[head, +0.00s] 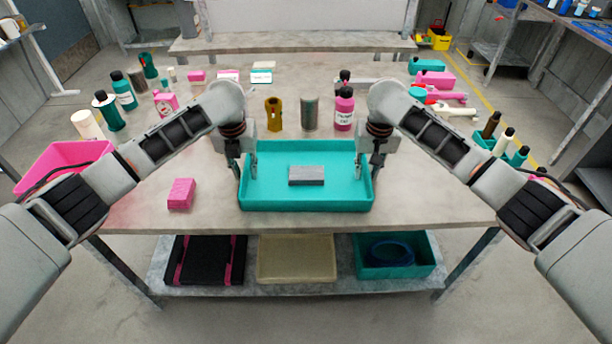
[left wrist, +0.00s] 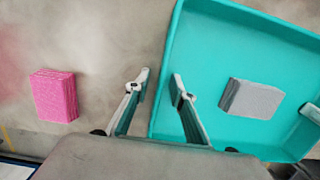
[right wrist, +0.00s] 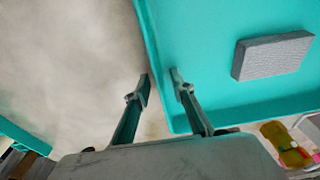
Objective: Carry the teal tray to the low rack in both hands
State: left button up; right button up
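The teal tray (head: 306,205) lies flat on the table and holds a grey block (head: 306,176). It also shows in the left wrist view (left wrist: 210,60) and the right wrist view (right wrist: 190,40). My left gripper (head: 246,172) is open at the tray's left wall, one finger outside and one inside. My right gripper (head: 368,170) is open at the right wall, also with a finger on either side. Both wrist views show gaps between fingers and wall. I cannot tell which surface is the low rack; a low bench (head: 290,45) stands behind the table.
A pink block (head: 181,194) lies left of the tray. A brown part (head: 273,113), a grey cylinder (head: 310,113) and a pink bottle (head: 344,110) stand just behind it. A lower shelf (head: 250,288) under the table holds trays and a teal bin (head: 395,270). Bottles crowd both table sides.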

pick_arm(q)
grip_shut()
pick_arm(e)
grip_shut()
pick_arm(q)
jog(key=shift+r, duration=0.1)
pick_arm(e)
jog(key=shift+r, duration=0.1)
